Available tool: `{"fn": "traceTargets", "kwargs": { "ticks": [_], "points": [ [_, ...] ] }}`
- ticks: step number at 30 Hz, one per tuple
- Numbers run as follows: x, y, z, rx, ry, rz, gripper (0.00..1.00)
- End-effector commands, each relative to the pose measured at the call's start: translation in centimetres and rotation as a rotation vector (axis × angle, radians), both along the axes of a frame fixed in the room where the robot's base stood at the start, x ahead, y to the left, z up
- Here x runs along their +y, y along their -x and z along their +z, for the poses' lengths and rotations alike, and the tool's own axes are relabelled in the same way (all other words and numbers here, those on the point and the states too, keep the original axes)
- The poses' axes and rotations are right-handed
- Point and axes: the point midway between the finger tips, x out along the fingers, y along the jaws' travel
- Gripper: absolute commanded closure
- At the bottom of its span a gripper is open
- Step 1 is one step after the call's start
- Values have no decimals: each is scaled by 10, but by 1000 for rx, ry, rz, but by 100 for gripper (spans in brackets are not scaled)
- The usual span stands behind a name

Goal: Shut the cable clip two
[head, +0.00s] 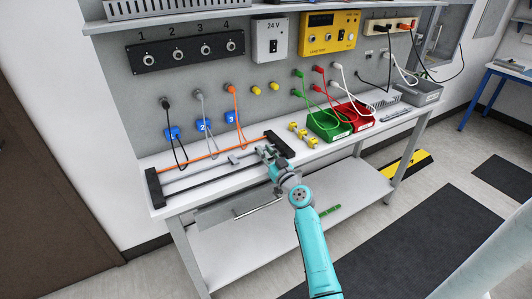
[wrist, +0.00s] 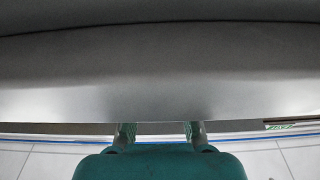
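A cable rig lies on the bench's left half, with a black end block (head: 155,188) at the left and another (head: 279,144) at the right. An orange cable (head: 205,156) and a dark cable run between them. A small grey clip-like part (head: 233,159) sits between the cables; its number and whether it is open cannot be told. My gripper (head: 268,152) is at the rig's right end, close to the right block, and partly hides what is there. In the wrist view its fingers (wrist: 159,131) stand apart with nothing seen between them. No clip shows there, only a grey surface.
Blue tags 1, 2 and 3 (head: 204,125) hang on cables behind the rig. Yellow blocks (head: 298,131), a green bin (head: 328,124) and a red bin (head: 354,115) stand to the right. The lower shelf (head: 255,250) is mostly bare.

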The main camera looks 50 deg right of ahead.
Motion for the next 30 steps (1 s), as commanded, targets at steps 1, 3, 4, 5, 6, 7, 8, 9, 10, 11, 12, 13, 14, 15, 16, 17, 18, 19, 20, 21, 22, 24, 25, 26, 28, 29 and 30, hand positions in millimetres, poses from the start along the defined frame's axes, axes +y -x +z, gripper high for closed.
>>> {"fn": "traceTargets", "kwargs": {
  "ticks": [1,3,4,5,6,7,8,9,10,11,12,13,14,15,16,17,18,19,20,21,22,24,25,26,28,29,30],
  "points": [
    [0,-1,1,-1,1,0,68],
    [0,-1,1,-1,1,0,52],
    [0,-1,1,-1,1,0,52],
    [0,0,1,-1,1,0,52],
    [0,0,1,-1,1,0,52],
    [0,0,1,-1,1,0,52],
    [0,0,1,-1,1,0,52],
    [0,0,1,-1,1,0,52],
    [0,0,1,-1,1,0,52],
    [0,0,1,0,1,0,52],
    [0,0,0,0,1,0,52],
    [0,1,0,0,1,0,52],
    [1,2,0,0,1,0,52],
    [1,5,-1,0,0,0,52],
    [2,8,-1,0,0,0,52],
    [3,11,-2,1,0,-1,52],
    [4,16,-3,1,0,-1,52],
    [6,20,-4,0,0,-1,52],
    [7,25,-5,1,0,-1,52],
    [9,32,-5,1,-1,-2,52],
    [10,38,-7,1,-1,-2,52],
    [14,52,-9,2,0,-2,52],
    [16,58,-10,2,0,-2,52],
    [18,63,-10,1,0,-2,52],
    [21,76,-12,1,-1,-3,52],
    [22,81,-13,1,-1,-2,52],
    [24,87,-14,2,-1,-2,52]
  ]
}}
